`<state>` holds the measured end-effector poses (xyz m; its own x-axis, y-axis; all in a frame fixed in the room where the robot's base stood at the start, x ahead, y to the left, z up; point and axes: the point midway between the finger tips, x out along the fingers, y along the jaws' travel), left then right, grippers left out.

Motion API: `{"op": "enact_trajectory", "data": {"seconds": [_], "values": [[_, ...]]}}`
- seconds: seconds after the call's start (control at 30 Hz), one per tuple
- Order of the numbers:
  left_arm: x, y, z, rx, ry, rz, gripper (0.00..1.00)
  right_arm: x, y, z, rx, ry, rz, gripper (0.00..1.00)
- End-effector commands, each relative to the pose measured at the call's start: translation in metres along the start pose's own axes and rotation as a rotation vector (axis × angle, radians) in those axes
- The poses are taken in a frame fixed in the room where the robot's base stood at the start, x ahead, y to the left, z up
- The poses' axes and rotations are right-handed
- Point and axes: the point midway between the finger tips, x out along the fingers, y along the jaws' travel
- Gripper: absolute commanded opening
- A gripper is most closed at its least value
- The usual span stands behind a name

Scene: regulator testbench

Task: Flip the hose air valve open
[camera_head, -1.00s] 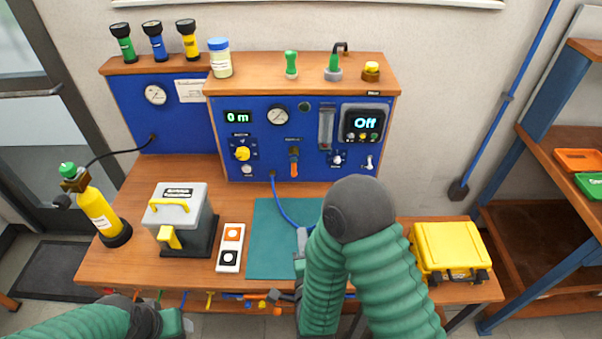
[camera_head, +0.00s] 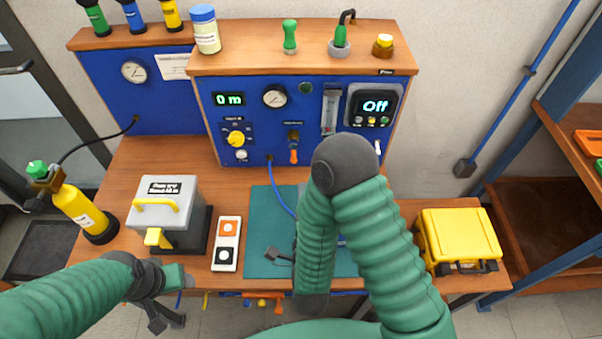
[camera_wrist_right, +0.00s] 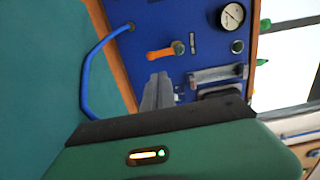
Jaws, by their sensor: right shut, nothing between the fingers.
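The hose air valve has an orange lever (camera_head: 293,152) on the blue panel, pointing down below its dark hub. The lever also shows in the right wrist view (camera_wrist_right: 165,50), just beyond my fingertips. My right gripper (camera_wrist_right: 158,90) is shut and empty, its grey fingers pointing at the panel, apart from the lever. In the head view my right arm hides most of this gripper. A blue hose (camera_head: 278,190) runs from the panel down to the mat. My left gripper (camera_head: 184,281) is low at the table's front edge; its fingers are too small to judge.
The panel also carries a yellow knob (camera_head: 236,138), a gauge (camera_head: 275,96) and an "Off" display (camera_head: 375,106). A grey box (camera_head: 165,205), a button box (camera_head: 227,243) and a yellow case (camera_head: 462,240) stand on the table. The green mat (camera_head: 262,215) is partly bare.

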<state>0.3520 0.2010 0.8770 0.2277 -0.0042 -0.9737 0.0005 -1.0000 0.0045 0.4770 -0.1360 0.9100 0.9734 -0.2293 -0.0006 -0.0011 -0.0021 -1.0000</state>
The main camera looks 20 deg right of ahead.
Motion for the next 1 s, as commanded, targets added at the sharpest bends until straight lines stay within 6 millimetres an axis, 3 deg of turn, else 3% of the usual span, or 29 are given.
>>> {"op": "enact_trajectory", "data": {"seconds": [0.3,0.5,1.0], "values": [[-0.009,0.0,-0.002,0.001,0.0,0.0,0.61,0.06,-0.003,-0.001,-0.001,0.002,-0.005,0.0],[-0.011,0.0,-0.003,0.001,0.0,0.0,0.61,0.087,-0.002,-0.001,-0.002,0.002,-0.002,0.0],[-0.01,0.0,-0.003,0.001,0.0,0.0,0.61,0.095,0.0,0.0,0.003,0.0,-0.002,0.0]]}}
